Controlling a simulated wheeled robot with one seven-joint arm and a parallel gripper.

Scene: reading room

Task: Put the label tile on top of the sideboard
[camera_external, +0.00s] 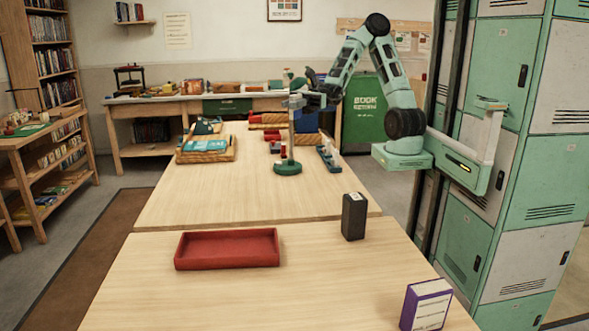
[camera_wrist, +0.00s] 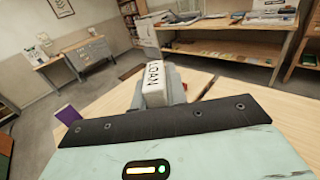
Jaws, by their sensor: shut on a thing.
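The label tile (camera_wrist: 154,76), a pale block with the dark letters LOAN, sits between the grey fingers of my gripper (camera_wrist: 160,88) in the wrist view. My gripper is shut on it. In the external view my gripper (camera_external: 298,101) is raised above the far part of the table, and the tile is too small to make out there. A long wooden unit (camera_external: 160,108) stands along the back wall with things on top. A wooden desk with grey drawers (camera_wrist: 90,54) shows in the wrist view. I cannot tell which one is the sideboard.
A green round-based stand (camera_external: 288,168) rises close to my gripper. Wooden trays (camera_external: 207,157) with books lie left of it. A red tray (camera_external: 228,263), a black box (camera_external: 354,216) and a purple box (camera_external: 426,304) stand on the near table. Its left part is clear.

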